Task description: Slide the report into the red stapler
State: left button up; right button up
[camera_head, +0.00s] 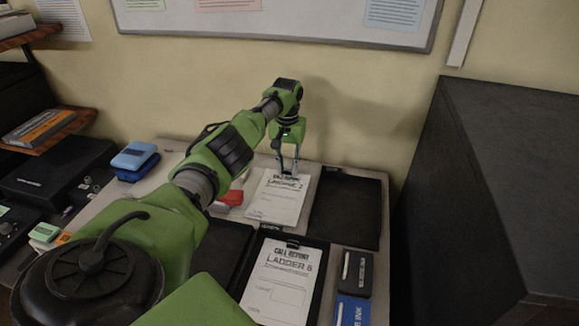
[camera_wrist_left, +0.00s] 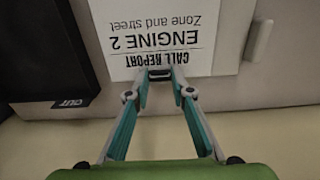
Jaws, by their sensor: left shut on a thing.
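The white report (camera_head: 276,204), headed "CALL REPORT ENGINE 2", lies flat or nearly flat on the desk, left of a black tray. My left gripper (camera_head: 288,170) is shut on the report's far edge. The wrist view shows the fingertips (camera_wrist_left: 161,75) together at the heading edge of the report (camera_wrist_left: 160,35). The red stapler (camera_head: 233,197) sits just left of the report, partly hidden behind my left arm. I cannot tell whether the report touches it. My right gripper is not in view.
A black tray (camera_head: 374,213) lies right of the report. Two ink pads, black (camera_head: 356,272) and blue (camera_head: 352,311), sit at the front right. A dark cabinet (camera_head: 490,200) stands at right; the wall is close behind.

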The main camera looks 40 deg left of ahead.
aim_at(273, 171)
pick_arm(q)
jog(key=shift+s+a, duration=0.35)
jog(key=shift+a, duration=0.35)
jog(key=shift+s+a, duration=0.3)
jog(key=shift+a, duration=0.2)
jog(key=shift+s+a, duration=0.2)
jog(key=shift+a, duration=0.15)
jog(key=shift+a+f, duration=0.1)
jog(key=shift+s+a, duration=0.1)
jog(key=shift+a, duration=0.05)
jog(key=shift+s+a, duration=0.25)
jog(key=shift+a, duration=0.15)
dwell(1.2)
jog(key=o, duration=1.6)
jog(key=shift+o, duration=0.2)
